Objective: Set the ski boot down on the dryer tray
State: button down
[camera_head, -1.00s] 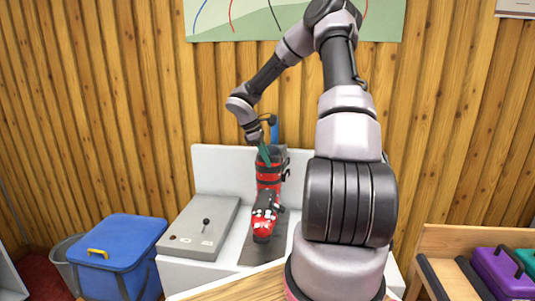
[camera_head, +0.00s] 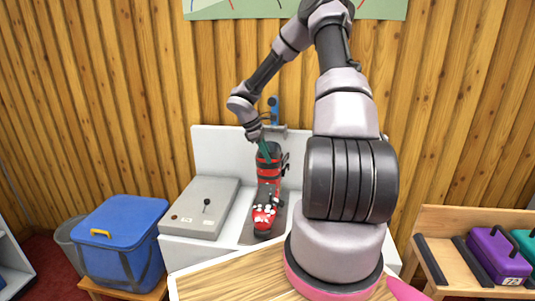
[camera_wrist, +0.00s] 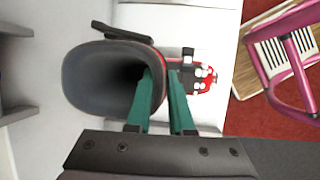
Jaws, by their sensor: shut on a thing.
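The red and black ski boot (camera_head: 266,186) stands upright on the white bench, its toe towards me. The dark grey dryer tray (camera_head: 249,232) lies beneath it; I cannot tell whether the sole touches the tray. My gripper (camera_head: 265,153) is at the boot's top. In the wrist view, the boot's dark open cuff (camera_wrist: 85,80) shows from above. My gripper's green fingers (camera_wrist: 165,85) are shut on the cuff's wall, one on its inner side and one outside. The boot's sole is hidden in the wrist view.
A grey box with a small lever (camera_head: 202,212) stands left of the tray. A white back panel (camera_head: 215,150) rises behind. A blue lidded bin (camera_head: 122,215) is at left, a bench with a purple box (camera_head: 497,255) at right. A pink frame (camera_wrist: 290,55) shows in the wrist view.

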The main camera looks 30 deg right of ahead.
jog(key=shift+f, duration=0.25)
dwell(0.7)
jog(key=c, duration=0.7)
grip_release()
jog(key=shift+f, duration=0.1)
jog(key=v, duration=1.1)
jog(key=s+a+r+m+t+y, duration=0.2)
jog(key=s+r+m, duration=0.3)
jog(key=s+r, duration=0.3)
jog(key=s+a+r+m+t+y, duration=0.2)
jog(key=s+a+r+m, duration=0.3)
jog(key=s+r, duration=0.3)
jog(key=s+a+r+m+t+y, duration=0.2)
jog(key=s+a+r+m+t, duration=0.2)
jog(key=s+r, duration=0.5)
jog(key=shift+s+a+r+m+y, duration=0.1)
jog(key=shift+s+m+y, duration=0.15)
jog(key=shift+s, duration=0.6)
jog(key=shift+s+a+r+m+y, duration=0.15)
jog(key=shift+s+m, duration=0.1)
jog(key=shift+s, duration=0.6)
